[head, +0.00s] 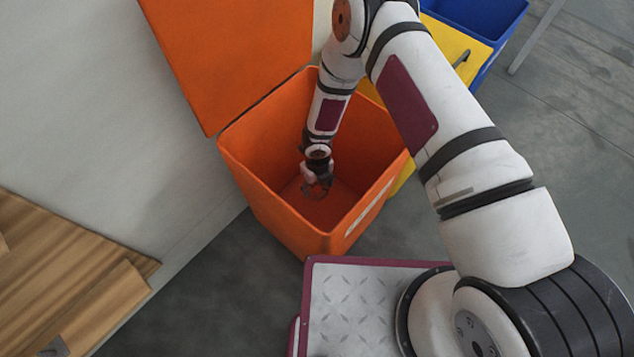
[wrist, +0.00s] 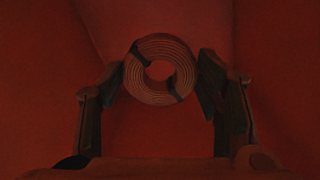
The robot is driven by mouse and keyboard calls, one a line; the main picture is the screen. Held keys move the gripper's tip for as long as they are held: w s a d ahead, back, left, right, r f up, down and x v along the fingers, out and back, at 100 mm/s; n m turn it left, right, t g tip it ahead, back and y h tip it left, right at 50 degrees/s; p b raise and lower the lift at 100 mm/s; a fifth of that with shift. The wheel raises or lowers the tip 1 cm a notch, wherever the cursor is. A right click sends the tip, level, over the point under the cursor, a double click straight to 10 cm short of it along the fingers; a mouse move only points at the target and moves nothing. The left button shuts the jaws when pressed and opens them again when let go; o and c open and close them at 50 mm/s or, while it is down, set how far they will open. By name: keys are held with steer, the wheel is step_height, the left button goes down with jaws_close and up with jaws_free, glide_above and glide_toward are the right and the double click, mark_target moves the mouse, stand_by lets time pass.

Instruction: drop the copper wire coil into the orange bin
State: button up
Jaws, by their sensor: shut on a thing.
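The copper wire coil (wrist: 160,69) is a ring of wound wire with dark bands, seen in the wrist view between the two fingers of my gripper (wrist: 161,80). My gripper is shut on its sides. In the head view my gripper (head: 318,187) is inside the open orange bin (head: 262,192), below its rim. The coil is small and hard to make out there. The bin's orange walls and floor fill the wrist view, and the coil appears held above the floor.
The bin's orange lid (head: 235,55) stands open at the back left. A yellow bin (head: 455,50) and a blue bin (head: 482,15) stand behind to the right. A wooden pallet or board stack (head: 75,275) lies at the left. Grey floor shows between.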

steer(key=o, duration=1.4)
steer(key=shift+o, duration=0.2)
steer(key=shift+r, duration=0.1)
step_height(320, 180, up, 12)
step_height(320, 180, up, 30)
steer(key=p, duration=2.1)
